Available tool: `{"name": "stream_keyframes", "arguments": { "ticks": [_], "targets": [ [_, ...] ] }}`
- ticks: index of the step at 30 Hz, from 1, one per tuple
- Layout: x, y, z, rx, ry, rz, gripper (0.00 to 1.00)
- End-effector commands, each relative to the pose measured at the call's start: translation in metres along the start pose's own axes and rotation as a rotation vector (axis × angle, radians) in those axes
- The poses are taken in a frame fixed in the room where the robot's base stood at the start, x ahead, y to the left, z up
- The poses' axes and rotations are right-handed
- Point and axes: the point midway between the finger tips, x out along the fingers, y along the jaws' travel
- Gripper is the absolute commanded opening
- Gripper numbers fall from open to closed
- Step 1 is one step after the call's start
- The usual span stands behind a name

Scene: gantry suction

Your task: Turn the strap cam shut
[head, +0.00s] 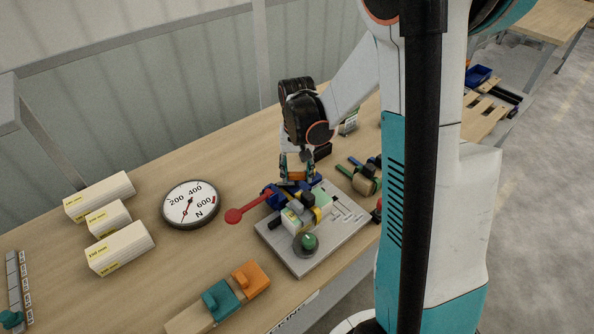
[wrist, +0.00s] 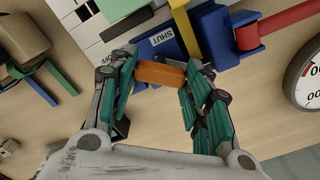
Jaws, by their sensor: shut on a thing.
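In the wrist view, an orange grip piece (wrist: 160,75), which looks like the handle of the strap cam, lies between the teal-padded fingers of my gripper (wrist: 163,68). My gripper is shut on it. A blue body (wrist: 160,45) with a white SHUT label lies just beyond the orange piece, and a yellow strip (wrist: 186,30) runs beside it. In the head view my gripper (head: 297,170) points down over the blue body (head: 273,191) at the back of a grey plate (head: 300,262). The fingers partly hide the orange piece (head: 295,174) there.
A red lever (head: 236,215) sticks out left from the fixture. A dial gauge (head: 190,204) and several white boxes (head: 121,248) stand to the left. Teal and orange blocks (head: 251,275) lie in front. A tan-and-green clamp (head: 366,182) sits to the right.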

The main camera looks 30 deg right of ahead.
Motion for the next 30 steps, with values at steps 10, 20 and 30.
{"name": "stream_keyframes", "arguments": {
  "ticks": [10,20,30],
  "targets": [
    [0.0002,-0.0001,0.0001,-0.324,0.000,0.000,0.21],
    [0.0001,-0.0001,0.0001,-0.568,0.000,0.000,0.21],
    [0.0001,-0.0001,0.0001,-0.688,0.000,0.000,0.21]
  ]
}}
